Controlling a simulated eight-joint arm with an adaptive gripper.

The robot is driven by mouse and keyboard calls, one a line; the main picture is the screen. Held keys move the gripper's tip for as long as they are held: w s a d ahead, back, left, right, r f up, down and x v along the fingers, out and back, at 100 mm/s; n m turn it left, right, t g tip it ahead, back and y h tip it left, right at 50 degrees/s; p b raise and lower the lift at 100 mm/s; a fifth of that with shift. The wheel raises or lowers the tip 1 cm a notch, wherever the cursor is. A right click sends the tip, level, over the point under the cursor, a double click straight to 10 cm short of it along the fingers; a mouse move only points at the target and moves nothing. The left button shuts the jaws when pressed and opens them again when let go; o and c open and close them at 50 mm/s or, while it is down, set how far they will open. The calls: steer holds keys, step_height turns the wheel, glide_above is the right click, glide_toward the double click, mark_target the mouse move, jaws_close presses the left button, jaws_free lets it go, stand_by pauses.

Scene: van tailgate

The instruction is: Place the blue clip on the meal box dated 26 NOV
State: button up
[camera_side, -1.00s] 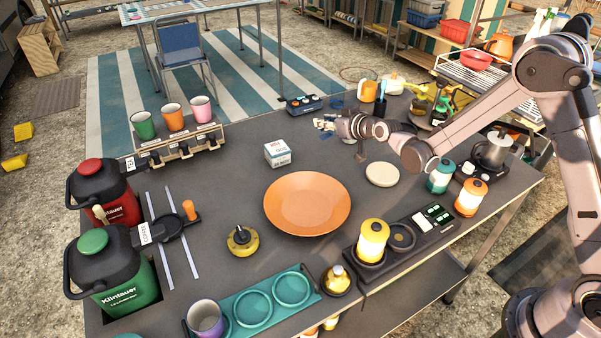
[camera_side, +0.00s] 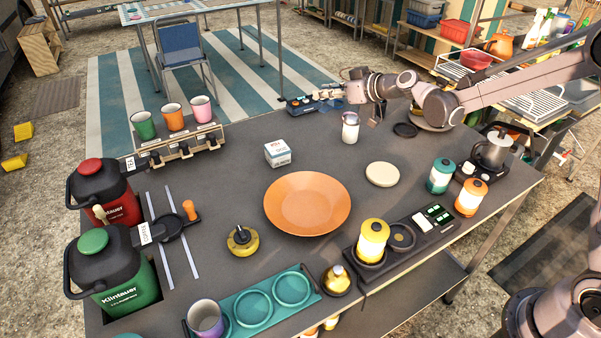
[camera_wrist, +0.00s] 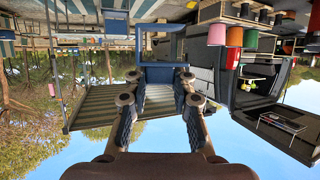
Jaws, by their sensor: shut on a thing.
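A small white box (camera_side: 277,153) with red print and a blue lower part sits on the dark table, behind the orange plate; its print is too small to read. My gripper (camera_side: 322,99) is raised over the table's far side, to the right of and beyond the box, and points left. Its jaws are shut on a small blue thing (camera_side: 329,106), likely the blue clip, which is hard to make out. In the wrist view my gripper's fingers (camera_wrist: 160,78) stand apart, with blue between them; clip and background chair are hard to separate there.
A white jar (camera_side: 350,129) stands under my wrist. The orange plate (camera_side: 307,203) lies in front of the box, a pale disc (camera_side: 382,174) to the right. A cup rack (camera_side: 180,143) stands to the left. Table around the box is clear.

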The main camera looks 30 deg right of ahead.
steer(key=shift+n+y, duration=0.3)
steer(key=shift+y, duration=0.1)
steer(key=w+a+f, duration=0.1)
steer(key=a+f, duration=0.1)
steer(key=a, duration=0.2)
steer(key=w+a+f, duration=0.1)
steer(key=a+f, duration=0.1)
steer(key=a, duration=0.2)
steer(key=w+a+f, duration=0.2)
steer(key=a, duration=0.2)
steer(key=shift+a, duration=0.35)
steer(key=shift+f, duration=2.1)
steer(key=o, duration=0.8)
steer(key=shift+f, duration=0.1)
steer(key=shift+o, duration=0.2)
